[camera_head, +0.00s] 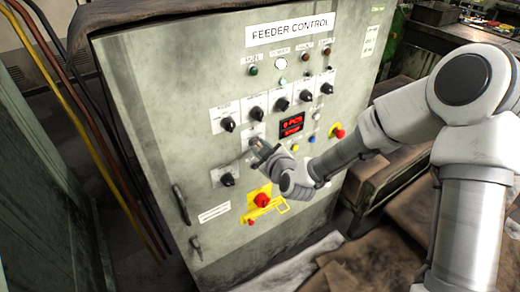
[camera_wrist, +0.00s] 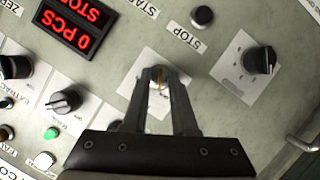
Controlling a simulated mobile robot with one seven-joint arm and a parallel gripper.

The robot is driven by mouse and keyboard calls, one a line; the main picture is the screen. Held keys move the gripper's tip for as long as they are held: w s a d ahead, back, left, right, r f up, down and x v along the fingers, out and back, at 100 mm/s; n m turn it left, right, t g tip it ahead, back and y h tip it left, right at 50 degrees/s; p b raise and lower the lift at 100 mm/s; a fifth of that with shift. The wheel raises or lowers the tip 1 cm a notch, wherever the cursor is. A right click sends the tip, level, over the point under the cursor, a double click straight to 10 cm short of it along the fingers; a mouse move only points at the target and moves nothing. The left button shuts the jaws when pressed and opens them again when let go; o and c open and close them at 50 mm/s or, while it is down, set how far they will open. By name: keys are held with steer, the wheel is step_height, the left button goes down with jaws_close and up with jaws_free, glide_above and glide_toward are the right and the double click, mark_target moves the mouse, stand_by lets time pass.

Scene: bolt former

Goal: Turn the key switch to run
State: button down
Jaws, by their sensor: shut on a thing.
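The key switch (camera_wrist: 158,98) sits on a white label plate on the front of the feeder control cabinet (camera_head: 165,110). In the wrist view a thin brass-coloured key shows between the two fingers. My gripper (camera_wrist: 158,76) is shut on the key, with its fingertips close to the panel. In the head view my gripper (camera_head: 259,148) reaches in from the right and hides most of the switch. The red display (camera_head: 291,125) reads 0 PCS and STOP. The switch's position marks are too hidden to read.
Several black rotary knobs (camera_head: 228,125) stand in a row above the key switch, with another knob (camera_head: 227,179) at lower left. A red rotary handle on yellow (camera_head: 262,200) is below my gripper. A red mushroom button (camera_head: 338,132) is to the right.

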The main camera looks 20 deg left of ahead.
steer(key=shift+w+d+m+g+y+p, duration=0.15)
steer(key=shift+m+g+y, duration=0.7)
steer(key=shift+m, duration=0.85)
steer(key=shift+w+m+g+y+p, duration=0.15)
steer(key=shift+m+g+y, duration=0.7)
steer(key=shift+m, duration=0.85)
steer(key=shift+d+m+g+y+p, duration=0.1)
steer(key=shift+m+g+y+p, duration=0.15)
steer(key=shift+m+g+y, duration=1)
steer(key=shift+m+t+h, duration=0.45)
steer(key=shift+m, duration=0.1)
steer(key=c, duration=1)
jaws_free()
steer(key=shift+c, duration=0.2)
steer(key=v, duration=1.7)
steer(key=shift+r, duration=0.2)
steer(key=shift+s+d, duration=0.1)
